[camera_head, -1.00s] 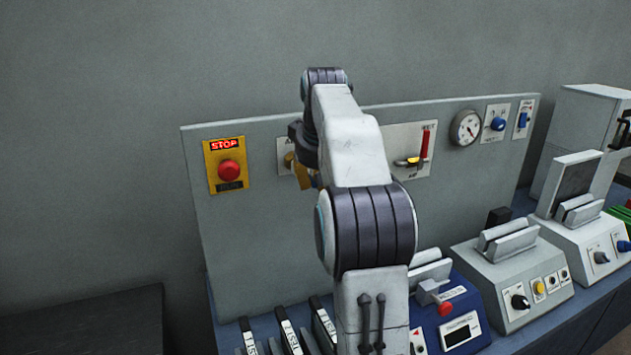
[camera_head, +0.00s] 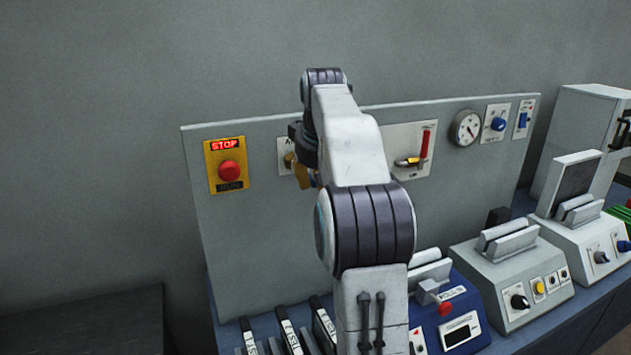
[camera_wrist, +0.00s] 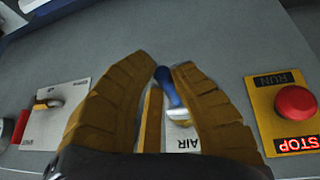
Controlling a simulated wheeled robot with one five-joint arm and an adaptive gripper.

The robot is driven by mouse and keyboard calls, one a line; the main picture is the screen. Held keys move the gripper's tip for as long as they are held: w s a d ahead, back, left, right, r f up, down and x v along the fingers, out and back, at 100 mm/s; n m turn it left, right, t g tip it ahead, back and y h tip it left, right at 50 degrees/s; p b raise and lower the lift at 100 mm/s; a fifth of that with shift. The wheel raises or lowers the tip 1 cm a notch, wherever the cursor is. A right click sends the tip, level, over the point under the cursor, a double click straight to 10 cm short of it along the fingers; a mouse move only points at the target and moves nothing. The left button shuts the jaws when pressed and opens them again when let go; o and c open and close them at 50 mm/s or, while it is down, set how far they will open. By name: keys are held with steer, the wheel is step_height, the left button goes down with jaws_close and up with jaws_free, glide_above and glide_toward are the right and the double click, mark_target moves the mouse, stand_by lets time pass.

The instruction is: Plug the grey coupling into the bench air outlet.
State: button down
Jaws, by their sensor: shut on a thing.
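My gripper (camera_wrist: 164,64) has brown-yellow fingers closed around the grey coupling (camera_wrist: 180,114), which shows as a small pale piece with a blue part (camera_wrist: 165,82) running from it between the fingers. The gripper (camera_head: 303,174) is close in front of the panel in the head view, partly hidden by my arm. The bench air outlet (camera_head: 288,159) shows as a brass fitting on a white plate just left of the gripper. The AIR plate (camera_wrist: 185,140) lies behind the fingers in the wrist view. I cannot tell whether the coupling touches or is seated in the outlet.
A red stop button (camera_head: 229,167) on a yellow plate is left of the outlet. A red-handled valve (camera_head: 425,150) and a gauge (camera_head: 466,128) are to its right. Bench devices (camera_head: 515,255) stand below right, and black labelled items (camera_head: 288,335) stand below the panel.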

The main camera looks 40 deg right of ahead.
steer(key=shift+w, duration=0.3)
steer(key=c, duration=1.1)
jaws_free()
steer(key=shift+d, duration=0.1)
steer(key=shift+c, duration=0.2)
steer(key=v, duration=0.7)
steer(key=shift+r, duration=0.25)
steer(key=shift+s, duration=0.1)
